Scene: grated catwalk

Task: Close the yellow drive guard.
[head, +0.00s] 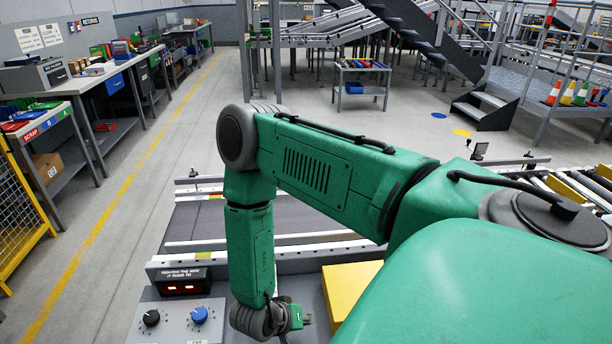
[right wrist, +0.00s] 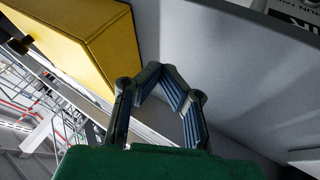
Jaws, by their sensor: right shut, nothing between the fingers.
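The yellow drive guard (head: 350,289) is at the lower middle of the head view, beside the conveyor frame, partly cut off by my green right arm. In the right wrist view the yellow guard (right wrist: 95,38) fills the upper left as a boxy cover with a dark fitting on its left edge. Its hinge is not clear, and I cannot tell how far it stands open. My right gripper (head: 305,319) is just left of the guard in the head view. In the wrist view the right gripper (right wrist: 168,88) is shut and empty, apart from the guard. My left gripper is out of view.
A control panel with a black knob (head: 151,317), a blue knob (head: 199,315) and a red-lit display (head: 181,288) lies left of my right gripper. The dark conveyor belt (head: 205,222) runs behind. A grey panel (right wrist: 225,60) stands right of the guard in the wrist view.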

